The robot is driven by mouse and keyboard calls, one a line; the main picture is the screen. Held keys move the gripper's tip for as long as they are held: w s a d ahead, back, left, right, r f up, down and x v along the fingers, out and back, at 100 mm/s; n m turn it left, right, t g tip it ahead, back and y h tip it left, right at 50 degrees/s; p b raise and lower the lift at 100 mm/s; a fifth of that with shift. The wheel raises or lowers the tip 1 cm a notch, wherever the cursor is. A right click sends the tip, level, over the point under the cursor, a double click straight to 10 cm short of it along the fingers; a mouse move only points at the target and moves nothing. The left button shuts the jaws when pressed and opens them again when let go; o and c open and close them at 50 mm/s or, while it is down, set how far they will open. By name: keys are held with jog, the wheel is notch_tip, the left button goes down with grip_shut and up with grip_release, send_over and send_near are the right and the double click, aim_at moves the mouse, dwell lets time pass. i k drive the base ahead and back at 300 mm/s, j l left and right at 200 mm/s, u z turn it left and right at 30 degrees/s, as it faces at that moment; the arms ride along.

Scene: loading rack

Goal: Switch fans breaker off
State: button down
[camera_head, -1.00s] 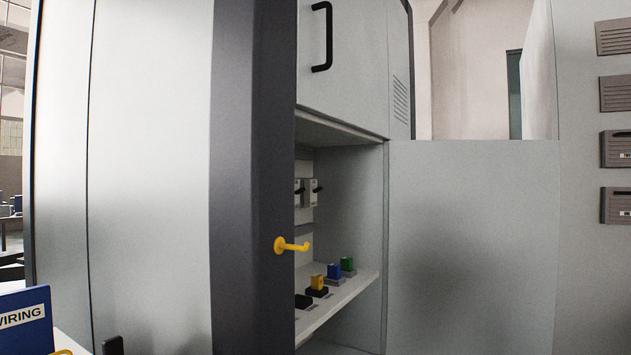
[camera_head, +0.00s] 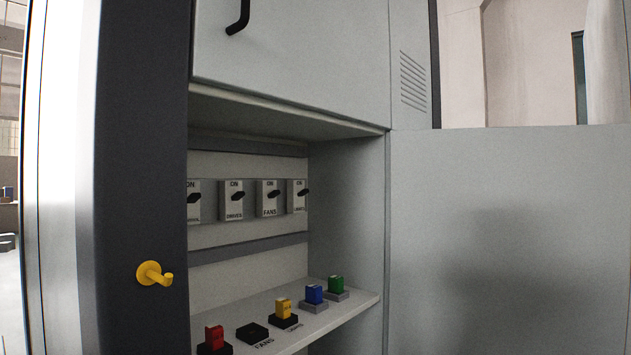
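The fans breaker (camera_head: 268,203) is a light grey plate marked ON above and FANS below, with a black handle. It is on the back wall of the open cabinet bay. The handle sits near the ON mark and looks tilted slightly up to the right. The drives breaker (camera_head: 234,206) is to its left and another breaker (camera_head: 297,202) is to its right, its lower label too small to read. A further breaker (camera_head: 194,206) at the far left is partly hidden by the dark cabinet post. My gripper is not in view.
A shelf (camera_head: 345,308) below carries red (camera_head: 214,336), yellow (camera_head: 283,307), blue (camera_head: 314,294) and green (camera_head: 336,284) blocks on bases. An empty black base (camera_head: 252,333) stands by a FANS label. A grey panel (camera_head: 510,220) stands right.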

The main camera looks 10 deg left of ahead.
aim_at(274, 193)
jog(key=i+l, duration=0.15)
jog(key=i, duration=0.4)
jog(key=i+l+z, duration=0.15)
jog(key=i, duration=0.35)
